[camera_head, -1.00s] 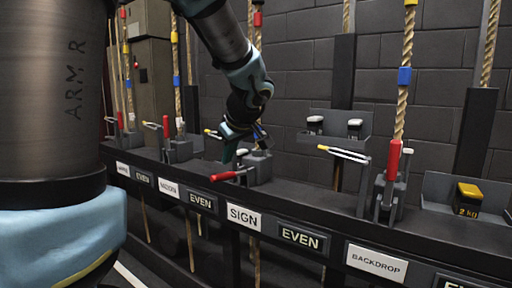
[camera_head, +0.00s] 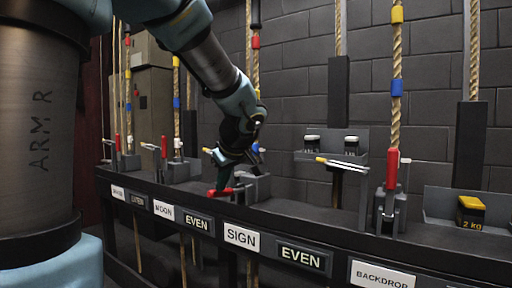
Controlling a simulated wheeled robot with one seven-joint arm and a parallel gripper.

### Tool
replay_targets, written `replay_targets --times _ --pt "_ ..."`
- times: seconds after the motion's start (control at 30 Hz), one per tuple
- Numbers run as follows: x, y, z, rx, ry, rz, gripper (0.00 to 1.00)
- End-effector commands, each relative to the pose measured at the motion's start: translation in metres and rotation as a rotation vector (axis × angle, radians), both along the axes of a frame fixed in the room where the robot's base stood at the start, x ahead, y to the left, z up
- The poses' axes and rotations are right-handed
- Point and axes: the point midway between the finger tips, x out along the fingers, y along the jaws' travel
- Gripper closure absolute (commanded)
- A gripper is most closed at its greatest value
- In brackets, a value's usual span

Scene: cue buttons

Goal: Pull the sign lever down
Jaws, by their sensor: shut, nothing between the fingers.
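The sign lever (camera_head: 222,192) has a red handle that lies low, pointing left and out over the front of the rail above the SIGN label (camera_head: 242,238). Its grey bracket (camera_head: 256,186) stands on the rail behind that label. My gripper (camera_head: 224,184) is shut and empty, with its tips right at the red handle from above. I cannot tell whether the tips touch it. My wrist hides part of the bracket and the rope behind it.
An upright red lever (camera_head: 392,170) stands at the BACKDROP label (camera_head: 382,276). Another red lever (camera_head: 164,147) is upright near the MOON label (camera_head: 164,209). A tray with weights (camera_head: 352,145) hangs behind the rail. A yellow-topped 2 kg weight (camera_head: 470,212) sits at the right.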

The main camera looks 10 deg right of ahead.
Motion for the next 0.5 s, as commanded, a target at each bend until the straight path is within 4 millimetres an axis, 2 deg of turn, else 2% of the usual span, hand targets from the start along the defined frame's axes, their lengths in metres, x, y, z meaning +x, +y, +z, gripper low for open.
replay_targets --times 0.03,0.23,0.37,0.5 --pt "-0.005 0.005 -0.015 0.014 0.027 0.014 1.0" --pt "-0.006 0.005 -0.014 0.014 0.026 0.015 1.0" --pt "-0.013 0.003 -0.003 0.012 0.025 0.015 1.0" --pt "-0.027 -0.002 0.022 0.007 0.015 0.008 1.0"
